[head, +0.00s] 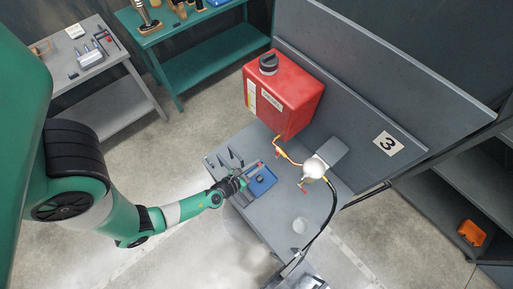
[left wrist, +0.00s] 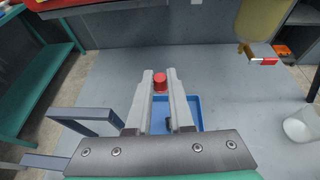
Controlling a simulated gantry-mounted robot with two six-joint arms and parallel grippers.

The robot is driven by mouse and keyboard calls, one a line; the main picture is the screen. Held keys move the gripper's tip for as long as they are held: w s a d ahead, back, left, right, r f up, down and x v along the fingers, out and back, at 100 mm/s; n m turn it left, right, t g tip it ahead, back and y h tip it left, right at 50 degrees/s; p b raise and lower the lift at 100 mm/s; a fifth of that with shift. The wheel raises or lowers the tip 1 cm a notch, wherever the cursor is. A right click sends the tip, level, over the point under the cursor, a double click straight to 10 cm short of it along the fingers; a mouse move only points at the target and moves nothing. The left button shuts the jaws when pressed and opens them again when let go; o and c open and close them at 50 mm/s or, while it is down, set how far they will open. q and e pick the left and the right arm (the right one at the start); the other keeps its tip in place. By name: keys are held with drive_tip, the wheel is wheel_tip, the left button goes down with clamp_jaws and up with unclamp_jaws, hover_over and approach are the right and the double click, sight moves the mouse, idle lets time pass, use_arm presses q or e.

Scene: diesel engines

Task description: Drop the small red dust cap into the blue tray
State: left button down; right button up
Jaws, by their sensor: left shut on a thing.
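The small red dust cap (left wrist: 160,82) is held between the fingertips of my left gripper (left wrist: 161,86) in the left wrist view. In the head view my left gripper (head: 243,178) reaches in from the left over the workbench, at the left side of the blue tray. The blue tray (left wrist: 192,108) lies on the bench beneath the fingers, which partly hide it. It also shows in the head view (head: 268,186), with a small dark item in it. The cap appears above the tray.
A brass pipe and a pale rounded filter (head: 314,168) with a black hose stand to the right of the tray. A clear cup (head: 299,226) is nearer the front.

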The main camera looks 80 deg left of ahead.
use_arm(q)
wheel_tip(320, 180, down, 6)
drive_tip(key=b, duration=0.5)
drive_tip(key=shift+r, duration=0.1)
use_arm(e)
wheel_tip(320, 180, down, 5)
drive_tip(key=shift+f, duration=0.2)
use_arm(q)
drive_tip(key=shift+r, duration=0.1)
drive_tip(key=c, duration=0.7)
unclamp_jaws()
drive_tip(key=shift+r, duration=0.1)
use_arm(e)
drive_tip(key=shift+r, duration=0.15)
